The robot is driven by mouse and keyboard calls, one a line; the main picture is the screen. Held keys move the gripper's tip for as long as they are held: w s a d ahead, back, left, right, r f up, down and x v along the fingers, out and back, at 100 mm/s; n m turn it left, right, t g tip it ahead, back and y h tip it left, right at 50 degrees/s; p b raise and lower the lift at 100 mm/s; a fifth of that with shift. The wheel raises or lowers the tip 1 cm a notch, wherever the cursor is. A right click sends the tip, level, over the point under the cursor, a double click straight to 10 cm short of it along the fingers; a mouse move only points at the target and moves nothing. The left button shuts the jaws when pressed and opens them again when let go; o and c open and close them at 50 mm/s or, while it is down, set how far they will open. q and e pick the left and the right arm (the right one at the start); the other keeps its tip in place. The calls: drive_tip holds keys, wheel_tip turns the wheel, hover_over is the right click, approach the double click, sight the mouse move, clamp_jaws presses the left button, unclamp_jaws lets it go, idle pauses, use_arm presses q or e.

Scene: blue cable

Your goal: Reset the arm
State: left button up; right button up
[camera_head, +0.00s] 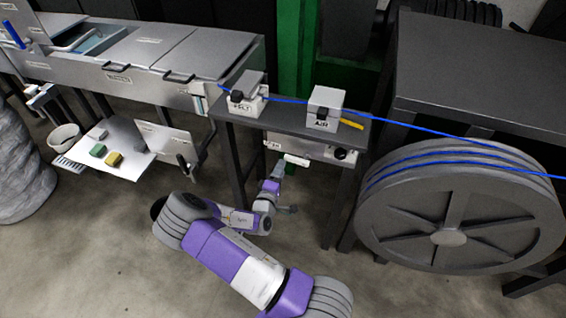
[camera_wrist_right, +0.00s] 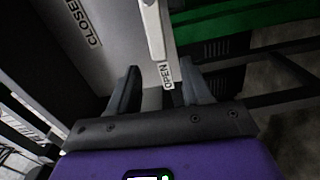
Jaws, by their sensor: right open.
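My right arm, purple and grey, reaches up from the bottom of the head view. Its gripper (camera_head: 279,171) is just below the front of the dark stand (camera_head: 290,128), close to a white lever (camera_head: 297,160). In the right wrist view the gripper (camera_wrist_right: 160,92) is open, and the lever (camera_wrist_right: 154,30), with an OPEN label, stands between or just beyond the fingers; contact cannot be told. A blue cable (camera_head: 425,130) runs from the left bench across two grey clamp blocks (camera_head: 248,93) (camera_head: 325,104) and to the right over the reel. My left gripper is not seen.
A large grey cable reel (camera_head: 448,238) stands at the right below a dark cabinet (camera_head: 480,75). A metal bench (camera_head: 130,75) is at the upper left, with a white shelf (camera_head: 125,165) holding small coloured blocks. The floor (camera_head: 110,255) at the lower left is clear.

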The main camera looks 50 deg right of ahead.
drive_tip(key=shift+s+a, duration=0.15)
drive_tip(key=shift+a, duration=0.15)
idle(0.4)
drive_tip(key=s+a+f+m+g+y, duration=0.2)
drive_tip(key=s+a+f+y, duration=0.2)
drive_tip(key=a+f+y, duration=0.45)
drive_tip(key=s+a+f+m+g+y, duration=0.25)
drive_tip(key=s+a+f, duration=0.3)
drive_tip(key=f, duration=0.55)
drive_tip(key=s+a+r+m+g+y, duration=0.1)
drive_tip(key=a+y, duration=0.4)
drive_tip(key=a, duration=0.6)
drive_tip(key=s+a+r+m+g+y, duration=0.1)
drive_tip(key=s+a+r+y, duration=0.1)
drive_tip(key=a, duration=1)
drive_tip(key=s+y, duration=0.1)
drive_tip(key=y, duration=0.1)
drive_tip(key=shift+s+y, duration=0.4)
